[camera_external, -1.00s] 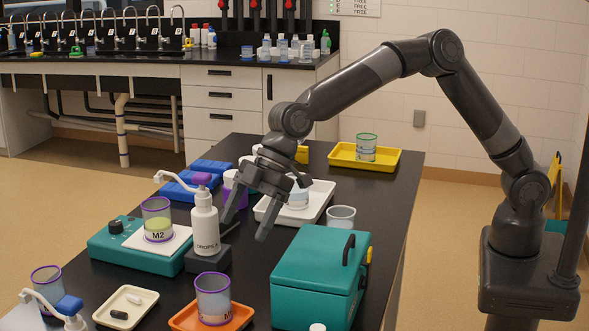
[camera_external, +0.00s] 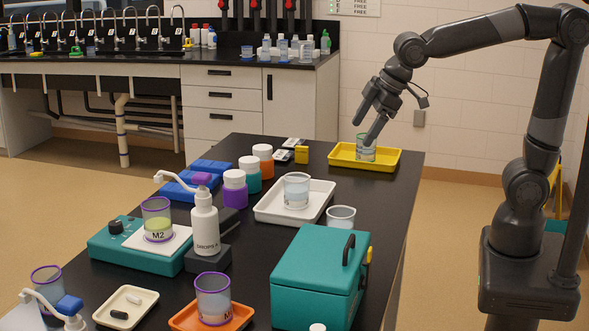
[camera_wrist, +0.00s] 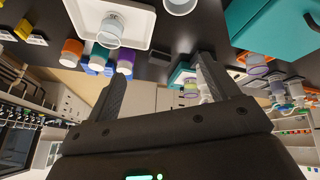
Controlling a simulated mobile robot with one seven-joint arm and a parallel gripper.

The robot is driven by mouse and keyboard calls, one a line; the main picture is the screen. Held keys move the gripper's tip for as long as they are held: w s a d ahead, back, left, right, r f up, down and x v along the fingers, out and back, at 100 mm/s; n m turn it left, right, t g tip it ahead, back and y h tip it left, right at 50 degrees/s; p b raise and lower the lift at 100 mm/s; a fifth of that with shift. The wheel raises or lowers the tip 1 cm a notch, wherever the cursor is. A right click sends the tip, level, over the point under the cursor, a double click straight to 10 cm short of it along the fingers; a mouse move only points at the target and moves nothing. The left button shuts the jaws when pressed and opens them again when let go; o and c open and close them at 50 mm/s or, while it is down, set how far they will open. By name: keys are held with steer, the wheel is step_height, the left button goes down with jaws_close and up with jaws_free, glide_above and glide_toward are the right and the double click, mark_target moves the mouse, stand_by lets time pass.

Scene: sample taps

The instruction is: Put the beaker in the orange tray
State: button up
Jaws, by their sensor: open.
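The orange tray (camera_external: 243,318) is at the front edge of the table, partly cut off by the frame. A clear purple-rimmed beaker (camera_external: 212,290) stands in it. A green-rimmed beaker (camera_external: 366,153) stands in the yellow tray (camera_external: 390,160) at the far right. Other beakers are a clear one (camera_external: 297,188) in the white tray (camera_external: 268,212), one (camera_external: 341,215) on the bare table, and M2 (camera_external: 157,213) on the teal stirrer. My gripper (camera_external: 363,134) is open, at the yellow tray beside or above its beaker; contact cannot be told. In the wrist view my gripper (camera_wrist: 160,68) holds nothing.
A teal box (camera_external: 312,280) with a black handle stands at the front right. A white dropper bottle (camera_external: 205,225), capped jars (camera_external: 235,190) and blue racks (camera_external: 195,185) stand left of the white tray. A small tray (camera_external: 145,300) holds stir bars. Bare table lies between the white and yellow trays.

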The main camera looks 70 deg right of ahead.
steer(key=s+d+f+m, duration=0.1)
steer(key=s+d+m, duration=0.1)
steer(key=s+d, duration=0.4)
steer(key=s+d+f+m, duration=0.2)
steer(key=s+d, duration=0.5)
steer(key=s, duration=0.4)
steer(key=shift+s+f+m+h, duration=0.15)
steer(key=shift+f+m+h, duration=0.15)
steer(key=shift+m, duration=0.5)
